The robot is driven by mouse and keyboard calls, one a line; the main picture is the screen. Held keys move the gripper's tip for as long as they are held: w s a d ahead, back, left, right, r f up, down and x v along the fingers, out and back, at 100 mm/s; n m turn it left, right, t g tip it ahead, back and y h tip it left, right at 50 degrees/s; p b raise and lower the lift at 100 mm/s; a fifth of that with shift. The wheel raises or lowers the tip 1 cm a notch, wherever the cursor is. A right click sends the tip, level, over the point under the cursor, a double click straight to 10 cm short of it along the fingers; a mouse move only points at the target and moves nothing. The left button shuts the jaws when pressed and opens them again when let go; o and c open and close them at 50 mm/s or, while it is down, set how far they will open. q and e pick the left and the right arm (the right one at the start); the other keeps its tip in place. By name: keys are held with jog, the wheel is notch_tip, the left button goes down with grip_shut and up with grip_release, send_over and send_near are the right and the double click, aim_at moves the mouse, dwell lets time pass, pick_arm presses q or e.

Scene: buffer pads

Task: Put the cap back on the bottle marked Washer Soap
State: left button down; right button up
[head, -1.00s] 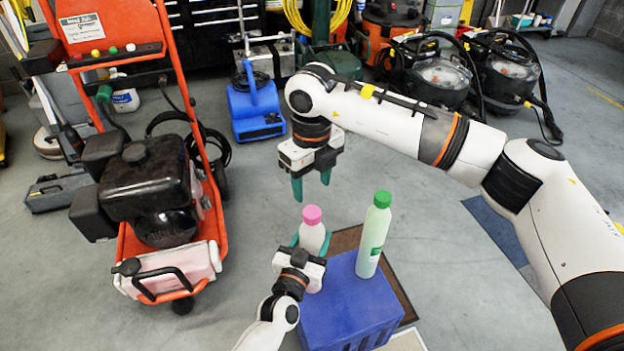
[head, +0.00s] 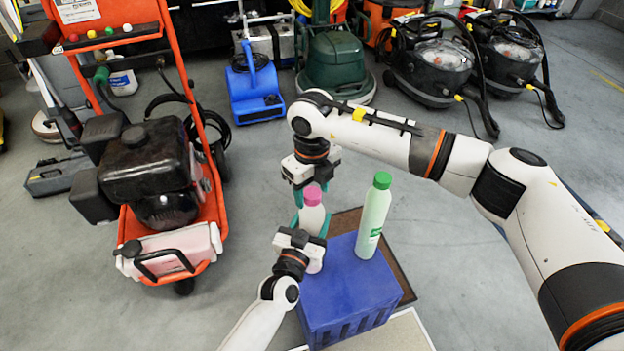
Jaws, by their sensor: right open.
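A white bottle (head: 312,219) with a pink cap (head: 312,196) stands on the blue crate (head: 350,325). My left gripper (head: 312,226) has its green fingers on both sides of this bottle and looks shut on it. My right gripper (head: 311,192) points down, open, with its fingers at about the height of the pink cap in the picture. The cap partly hides these fingers, and I cannot tell if they touch it. A pale green bottle (head: 373,222) with a green cap (head: 382,180) stands upright to the right on the crate. The labels are too small to read.
The crate stands on a brown-edged mat (head: 402,275). An orange pressure washer (head: 213,195) stands to the left. A blue blower (head: 257,98), a green machine (head: 335,72) and black vacuums (head: 432,75) are behind. The grey floor between is clear.

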jog(key=c, duration=1)
jog(key=o, duration=1.2)
jog(key=shift+c, duration=0.2)
jog(key=shift+r, duration=0.1)
notch_tip(320, 180, up, 12)
